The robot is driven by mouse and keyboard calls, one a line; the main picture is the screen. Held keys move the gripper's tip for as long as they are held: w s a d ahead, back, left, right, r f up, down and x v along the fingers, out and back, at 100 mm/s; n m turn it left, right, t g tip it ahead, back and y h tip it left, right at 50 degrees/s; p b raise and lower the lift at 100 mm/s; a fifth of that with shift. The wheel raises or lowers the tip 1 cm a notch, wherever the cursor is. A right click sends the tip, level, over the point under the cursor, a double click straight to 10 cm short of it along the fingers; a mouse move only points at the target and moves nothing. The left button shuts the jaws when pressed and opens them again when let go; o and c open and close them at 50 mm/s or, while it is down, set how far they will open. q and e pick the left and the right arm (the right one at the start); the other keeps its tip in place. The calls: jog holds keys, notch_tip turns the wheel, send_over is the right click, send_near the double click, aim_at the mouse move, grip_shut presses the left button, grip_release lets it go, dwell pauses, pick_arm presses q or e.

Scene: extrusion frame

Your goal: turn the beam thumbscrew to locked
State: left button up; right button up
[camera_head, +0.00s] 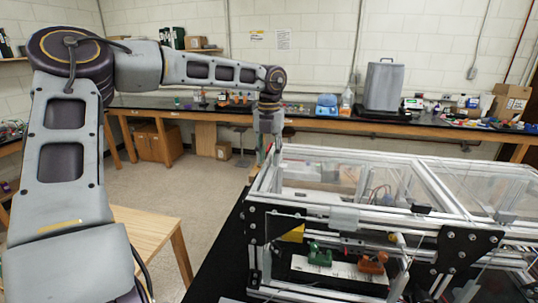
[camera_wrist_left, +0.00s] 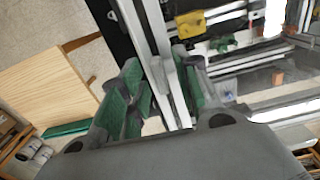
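The aluminium extrusion frame (camera_head: 345,216) stands on the black bench at the right. My left gripper (camera_head: 270,154) points down at the frame's left end in the head view. In the left wrist view its two green-padded fingers (camera_wrist_left: 161,88) are spread apart, with an aluminium beam (camera_wrist_left: 158,42) running between them. I cannot tell whether the fingers touch the beam or sit above it. I cannot pick out the thumbscrew for sure; it may be small or hidden by the fingers. My right gripper is not in view.
A yellow block (camera_head: 293,233), a green part (camera_head: 319,255) and an orange part (camera_head: 372,262) sit low at the frame's front. Clear panels and crossing beams fill the frame's right side. A wooden table (camera_head: 150,235) stands at the left, with open floor behind.

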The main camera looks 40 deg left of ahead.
aim_at(269, 156)
pick_arm(q)
notch_tip(269, 156, up, 12)
dwell(0.9)
jog(key=shift+f, duration=0.1)
dwell(0.6)
